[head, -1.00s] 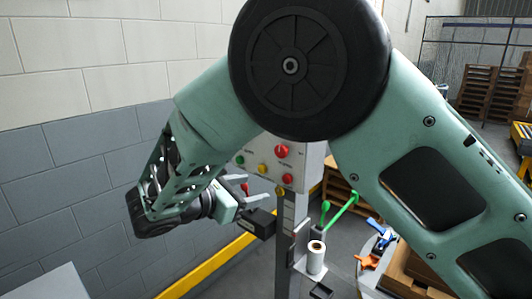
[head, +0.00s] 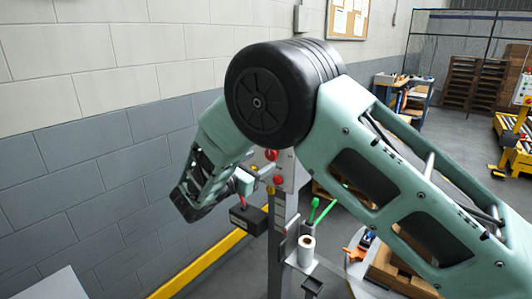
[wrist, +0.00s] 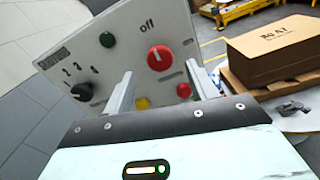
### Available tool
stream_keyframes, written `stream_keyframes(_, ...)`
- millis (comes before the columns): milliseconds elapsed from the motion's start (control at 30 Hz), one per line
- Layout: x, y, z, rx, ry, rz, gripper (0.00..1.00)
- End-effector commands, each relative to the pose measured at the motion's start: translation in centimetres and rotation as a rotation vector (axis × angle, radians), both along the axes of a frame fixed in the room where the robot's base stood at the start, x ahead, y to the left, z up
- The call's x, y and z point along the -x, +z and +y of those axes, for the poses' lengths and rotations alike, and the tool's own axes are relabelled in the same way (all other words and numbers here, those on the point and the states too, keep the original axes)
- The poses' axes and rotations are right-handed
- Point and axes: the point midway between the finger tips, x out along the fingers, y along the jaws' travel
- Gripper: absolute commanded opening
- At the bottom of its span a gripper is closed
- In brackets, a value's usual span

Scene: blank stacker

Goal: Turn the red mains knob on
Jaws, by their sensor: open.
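The red mains knob (wrist: 160,57) sits on the grey control panel (wrist: 130,65) in the wrist view. Its white mark points up toward the label "off". In the head view the red knob (head: 271,155) shows on the upper part of the panel, partly beside my arm. My gripper (wrist: 163,88) is open and empty, its two fingers apart in front of the panel. The knob appears between the fingers and just above their tips in the wrist view. I cannot tell any contact. In the head view my gripper (head: 258,178) is at the panel's left side.
The panel also has a green button (wrist: 107,40), a black numbered knob (wrist: 82,92), a yellow button (wrist: 142,103) and a second red button (wrist: 184,90). A cardboard box (wrist: 275,52) stands right. A paper roll (head: 306,250) and green levers (head: 322,208) stand near the post.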

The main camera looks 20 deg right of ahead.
Motion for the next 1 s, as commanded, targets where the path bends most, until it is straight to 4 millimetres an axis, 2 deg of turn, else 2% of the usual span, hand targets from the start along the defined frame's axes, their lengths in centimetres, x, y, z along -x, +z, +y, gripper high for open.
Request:
stream_keyframes(100,-1.2,0.2,-1.7,0.000,-0.002,0.001,0.57)
stream_keyframes(300,-2.2,0.1,-3.1,0.000,-0.001,0.000,0.57)
stream_keyframes(633,-2.4,0.0,-3.4,-0.001,0.000,0.001,0.57)
stream_keyframes(667,-2.4,0.0,-3.3,-0.001,0.000,0.001,0.55)
stream_keyframes(800,-2.4,0.0,-3.4,-0.001,0.000,0.001,0.16)
stream_keyframes(833,-2.4,0.0,-3.4,-0.001,0.000,0.001,0.13)
stream_keyframes(1000,-2.4,-0.1,-3.4,-0.003,-0.001,-0.003,0.13)
